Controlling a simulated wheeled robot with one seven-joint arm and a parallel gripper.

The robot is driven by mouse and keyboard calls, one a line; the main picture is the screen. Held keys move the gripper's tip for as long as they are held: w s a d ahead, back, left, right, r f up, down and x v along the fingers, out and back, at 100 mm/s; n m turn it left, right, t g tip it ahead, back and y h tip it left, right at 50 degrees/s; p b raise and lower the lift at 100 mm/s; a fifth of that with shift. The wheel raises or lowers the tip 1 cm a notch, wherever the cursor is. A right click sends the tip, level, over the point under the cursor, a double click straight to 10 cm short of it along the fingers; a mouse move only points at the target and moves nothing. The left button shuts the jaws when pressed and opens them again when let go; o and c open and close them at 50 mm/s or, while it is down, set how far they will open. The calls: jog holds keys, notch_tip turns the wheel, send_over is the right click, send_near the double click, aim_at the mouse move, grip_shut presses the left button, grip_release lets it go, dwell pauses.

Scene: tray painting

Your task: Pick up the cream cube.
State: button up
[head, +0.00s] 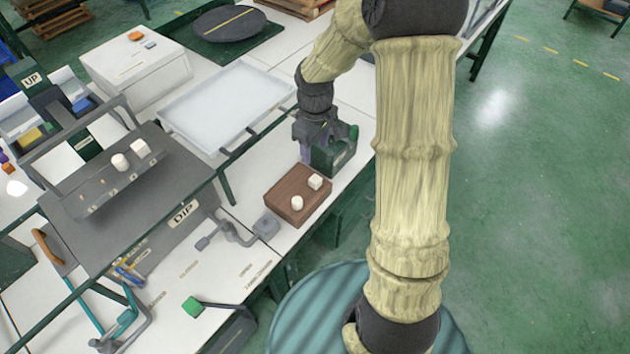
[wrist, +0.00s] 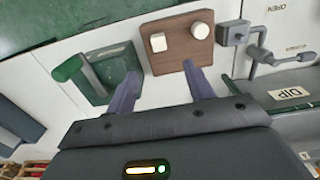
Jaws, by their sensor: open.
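A cream cube (head: 315,181) sits on a brown wooden board (head: 283,191), with a cream cylinder (head: 297,203) beside it. In the wrist view the cube (wrist: 158,42) lies beyond my fingertips, with the cylinder (wrist: 200,30) to its right. A second cream cube (head: 140,148) and a rounder cream piece (head: 120,162) are on the dark dip machine's tilted plate. My gripper (head: 307,153) is open and empty, behind the board beside a dark green box. In the wrist view its fingers (wrist: 160,72) are spread, apart from both pieces.
The dark green box (head: 335,158) with a green knob stands close to my gripper. A grey crank bracket (head: 266,226) is at the board's left front. A pale shallow tray (head: 225,105) lies behind. The DIP machine (head: 165,235) stands left.

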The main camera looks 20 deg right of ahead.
send_over(315, 179)
jog(key=f, duration=0.8)
jog(key=shift+s+f, duration=0.2)
jog(key=shift+f, duration=0.1)
jog(key=shift+f, duration=0.1)
jog(key=f+p, duration=0.1)
jog(key=f, duration=0.4)
jog(key=shift+w, duration=0.2)
jog(key=shift+c, duration=0.2)
jog(key=c, duration=1)
